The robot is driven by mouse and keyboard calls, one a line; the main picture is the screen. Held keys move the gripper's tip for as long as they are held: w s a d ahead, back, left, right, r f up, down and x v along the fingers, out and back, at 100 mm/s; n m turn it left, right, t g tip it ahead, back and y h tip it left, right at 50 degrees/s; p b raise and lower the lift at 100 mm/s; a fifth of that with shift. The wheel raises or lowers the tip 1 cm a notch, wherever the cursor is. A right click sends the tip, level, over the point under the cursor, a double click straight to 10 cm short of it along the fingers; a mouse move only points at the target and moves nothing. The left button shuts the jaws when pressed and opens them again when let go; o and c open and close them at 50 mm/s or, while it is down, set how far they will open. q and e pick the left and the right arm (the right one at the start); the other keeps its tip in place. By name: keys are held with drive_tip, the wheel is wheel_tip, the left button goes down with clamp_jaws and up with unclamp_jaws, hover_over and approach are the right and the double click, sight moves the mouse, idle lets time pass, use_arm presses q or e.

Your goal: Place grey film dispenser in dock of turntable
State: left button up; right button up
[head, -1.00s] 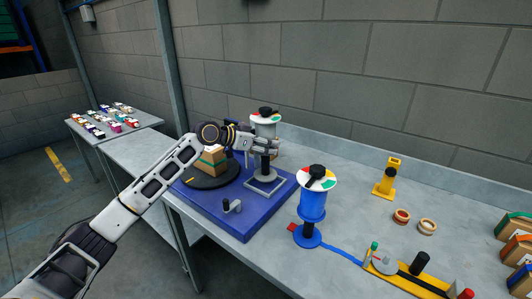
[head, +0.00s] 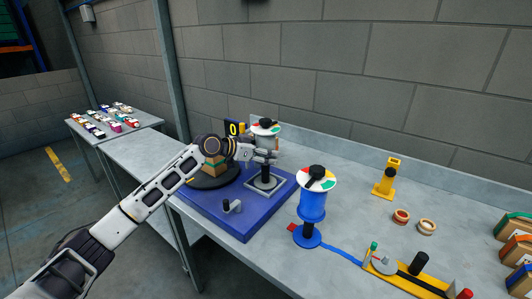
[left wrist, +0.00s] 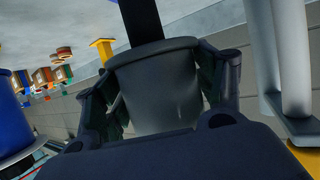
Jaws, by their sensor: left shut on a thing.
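My left gripper (head: 268,155) is shut on the grey film dispenser, whose grey body (left wrist: 160,85) sits between the fingers in the left wrist view. In the head view, its round top with coloured segments and a black knob (head: 265,127) shows above the gripper. The dispenser looks upright. A dark post (head: 265,178) shows below the gripper, over the grey square dock (head: 279,182) on the blue turntable base (head: 244,222). I cannot tell whether the dispenser is fully seated. The black turntable (head: 205,183) carries a tan box (head: 214,170), partly hidden by my arm. My right gripper is not visible.
A blue dispenser (head: 312,206) stands right of the base, with blue film running to a yellow fixture (head: 405,280). A yellow stand (head: 386,178) and two round rings (head: 427,227) are farther right. A display (head: 234,129) is behind my arm.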

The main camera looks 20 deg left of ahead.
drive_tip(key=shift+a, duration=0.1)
use_arm(q)
drive_tip(key=o, duration=1.3)
drive_tip(key=shift+f, duration=0.1)
drive_tip(key=shift+o, duration=0.3)
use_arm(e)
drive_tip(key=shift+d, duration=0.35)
use_arm(q)
drive_tip(key=shift+v, duration=0.75)
drive_tip(key=b+v, duration=0.2)
drive_tip(key=v, duration=0.8)
drive_tip(key=shift+s+a+r, duration=0.15)
drive_tip(key=shift+r, duration=0.2)
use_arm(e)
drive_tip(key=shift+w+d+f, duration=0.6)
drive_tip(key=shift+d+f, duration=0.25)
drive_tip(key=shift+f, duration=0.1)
